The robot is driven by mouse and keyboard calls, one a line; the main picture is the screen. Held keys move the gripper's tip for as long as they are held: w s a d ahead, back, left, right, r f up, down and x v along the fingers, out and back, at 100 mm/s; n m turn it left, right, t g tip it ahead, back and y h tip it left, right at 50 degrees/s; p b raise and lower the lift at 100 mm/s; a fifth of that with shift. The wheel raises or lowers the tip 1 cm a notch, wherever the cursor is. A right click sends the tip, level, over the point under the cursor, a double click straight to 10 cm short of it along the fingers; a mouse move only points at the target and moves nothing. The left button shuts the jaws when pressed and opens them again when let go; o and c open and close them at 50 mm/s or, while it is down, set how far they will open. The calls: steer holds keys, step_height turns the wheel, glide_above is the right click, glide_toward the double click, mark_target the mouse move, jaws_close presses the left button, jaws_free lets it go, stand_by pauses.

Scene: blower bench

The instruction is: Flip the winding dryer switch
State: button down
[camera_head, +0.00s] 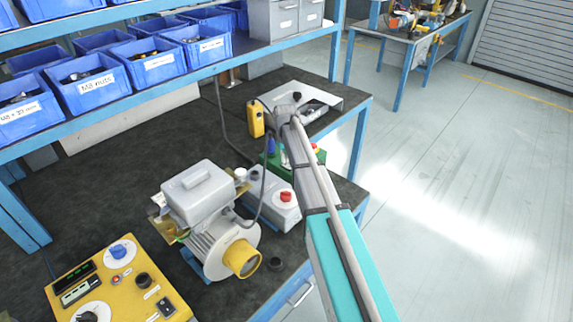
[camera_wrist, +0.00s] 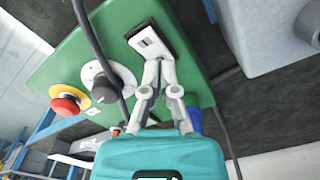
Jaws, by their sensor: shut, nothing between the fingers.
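A green control box (camera_wrist: 70,60) fills much of the wrist view. In the head view the green box (camera_head: 279,167) is partly hidden behind my arm. A white-and-black rocker switch (camera_wrist: 150,38) sits on its face; no label naming the winding dryer is readable. My gripper (camera_wrist: 158,66) is shut and empty, its fingertips together right at the lower edge of the switch. I cannot tell whether they touch it. A grey-and-black rotary knob (camera_wrist: 107,86) and a red-and-yellow stop button (camera_wrist: 70,101) are on the same face. In the head view my fingertips are not distinguishable.
A grey box with a red knob (camera_head: 285,197) stands beside the green box. A motor (camera_head: 215,235) and a yellow control panel (camera_head: 117,285) are nearer on the bench. A dark cable (camera_wrist: 95,45) crosses the green box.

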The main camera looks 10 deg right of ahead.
mark_target(285, 165)
steer(key=shift+r+p, duration=2.85)
steer(key=shift+r, duration=0.2)
steer(key=shift+s, duration=0.1)
steer(key=s+m, duration=0.1)
steer(key=s, duration=2.7)
steer(key=shift+s+a, duration=0.25)
steer(key=shift+s, duration=0.15)
steer(key=shift+d, duration=0.1)
